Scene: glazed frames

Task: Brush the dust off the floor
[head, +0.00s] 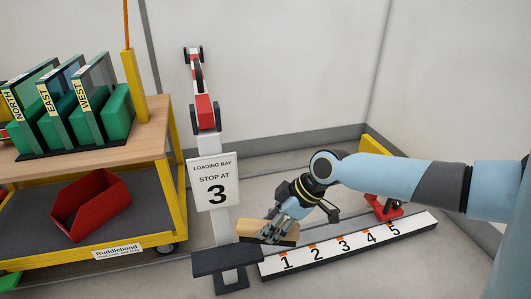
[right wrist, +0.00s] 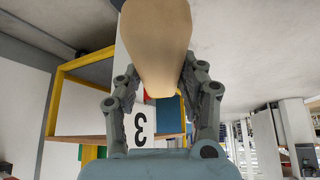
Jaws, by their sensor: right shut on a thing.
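My right gripper (head: 272,230) is shut on the brush, whose tan wooden body (head: 250,227) shows in the head view just above the near end of the numbered strip. In the right wrist view the brush (right wrist: 158,40) is a large, smooth, rounded tan shape between the fingers of my right gripper (right wrist: 160,82). The grey floor (head: 340,275) shows around the strip. I cannot make out dust on it. Whether the brush touches anything below is unclear. My left gripper is out of view.
A white strip numbered 1 to 5 (head: 350,244) lies on the floor. A post with a "stop at 3" sign (head: 213,182) stands left of the gripper on a dark base (head: 228,262). A yellow cart (head: 175,190) carries green holders (head: 117,108) and a red bin (head: 88,203).

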